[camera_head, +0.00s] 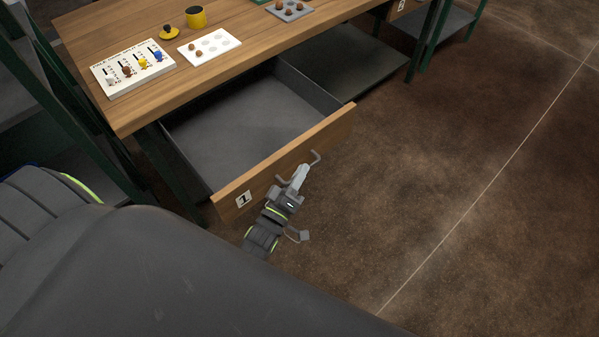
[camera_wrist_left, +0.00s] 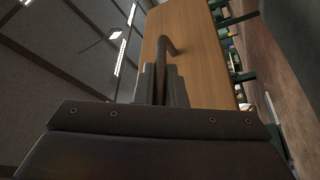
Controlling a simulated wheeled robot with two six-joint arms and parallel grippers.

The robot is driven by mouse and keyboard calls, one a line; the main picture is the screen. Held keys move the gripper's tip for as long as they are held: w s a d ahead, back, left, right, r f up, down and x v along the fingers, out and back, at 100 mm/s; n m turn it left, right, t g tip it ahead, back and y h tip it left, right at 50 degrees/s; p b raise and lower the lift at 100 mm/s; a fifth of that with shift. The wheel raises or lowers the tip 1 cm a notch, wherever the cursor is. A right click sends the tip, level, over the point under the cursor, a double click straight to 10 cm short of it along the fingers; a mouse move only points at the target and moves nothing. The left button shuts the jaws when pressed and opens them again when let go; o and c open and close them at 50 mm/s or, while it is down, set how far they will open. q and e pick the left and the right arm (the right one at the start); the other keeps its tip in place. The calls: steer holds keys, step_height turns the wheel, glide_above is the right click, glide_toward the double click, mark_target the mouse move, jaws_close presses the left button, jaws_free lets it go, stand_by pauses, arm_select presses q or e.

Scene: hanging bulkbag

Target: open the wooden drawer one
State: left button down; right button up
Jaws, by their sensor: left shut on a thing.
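The wooden drawer one (camera_head: 283,165) is pulled well out from under the wooden table, and its grey inside is empty. Its front carries a label "1" (camera_head: 243,199) and a grey bar handle (camera_head: 315,158). My left gripper (camera_head: 301,172) is at the handle, in front of the drawer face. In the left wrist view the gripper (camera_wrist_left: 166,85) is shut on the handle (camera_wrist_left: 163,46), with the wooden drawer front (camera_wrist_left: 196,45) behind it. My right gripper is in neither view.
On the table (camera_head: 125,50) are a white board with coloured knobs (camera_head: 132,70), a white tray with brown pieces (camera_head: 209,46), and a yellow mug (camera_head: 196,17). A green-framed shelf (camera_head: 50,110) stands at left. The floor (camera_head: 450,180) to the right is clear.

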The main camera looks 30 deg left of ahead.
arm_select(q)
steer(key=c, duration=1.5)
jaws_free()
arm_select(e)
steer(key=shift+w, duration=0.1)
arm_select(q)
steer(key=shift+s, duration=0.1)
steer(key=b+v, duration=0.1)
steer(key=v, duration=1.6)
steer(key=shift+s, duration=0.1)
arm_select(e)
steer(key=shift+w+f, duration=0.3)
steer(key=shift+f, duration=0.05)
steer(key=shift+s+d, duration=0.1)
arm_select(q)
steer(key=shift+f, duration=0.1)
